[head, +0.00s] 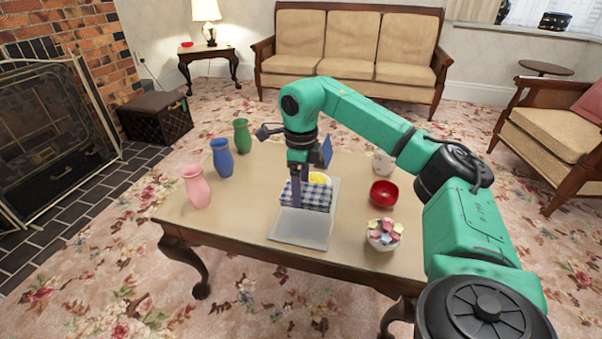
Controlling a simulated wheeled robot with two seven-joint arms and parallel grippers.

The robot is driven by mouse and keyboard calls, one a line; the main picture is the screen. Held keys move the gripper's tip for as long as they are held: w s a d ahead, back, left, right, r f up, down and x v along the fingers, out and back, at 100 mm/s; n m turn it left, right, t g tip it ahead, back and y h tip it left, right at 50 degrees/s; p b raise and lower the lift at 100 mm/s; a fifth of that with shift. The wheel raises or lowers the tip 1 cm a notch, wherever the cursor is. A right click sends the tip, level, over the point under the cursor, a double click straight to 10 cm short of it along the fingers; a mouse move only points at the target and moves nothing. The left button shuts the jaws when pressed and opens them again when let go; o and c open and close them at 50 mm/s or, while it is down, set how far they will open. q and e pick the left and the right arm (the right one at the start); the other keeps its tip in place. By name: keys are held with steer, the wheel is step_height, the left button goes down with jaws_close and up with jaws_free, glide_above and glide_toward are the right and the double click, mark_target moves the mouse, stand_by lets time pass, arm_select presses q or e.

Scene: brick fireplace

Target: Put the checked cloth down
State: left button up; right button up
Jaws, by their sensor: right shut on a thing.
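A blue-and-white checked cloth (318,196) is at the middle of the coffee table, over a grey tray (300,231). My right gripper (297,202) points down and is shut on the cloth. The cloth looks at or just above the tray; I cannot tell whether it touches it. Something yellow (319,179) shows just behind the cloth, partly hidden by it and my gripper. My left gripper is not in view.
Pink (197,187), blue (222,159) and green (242,137) vases stand along the table's left side. A red bowl (383,193), a white cup (383,163) and a bowl of colourful pieces (383,234) stand at right. The table's front left (225,222) is clear.

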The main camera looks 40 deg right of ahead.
mark_target(302, 220)
step_height(302, 220, down, 7)
steer(key=shift+f+b, duration=0.2)
steer(key=shift+b, duration=0.5)
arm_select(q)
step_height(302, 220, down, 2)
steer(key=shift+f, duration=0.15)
arm_select(e)
steer(key=shift+s+f, duration=0.15)
steer(key=shift+f, duration=0.1)
steer(key=shift+c, duration=0.8)
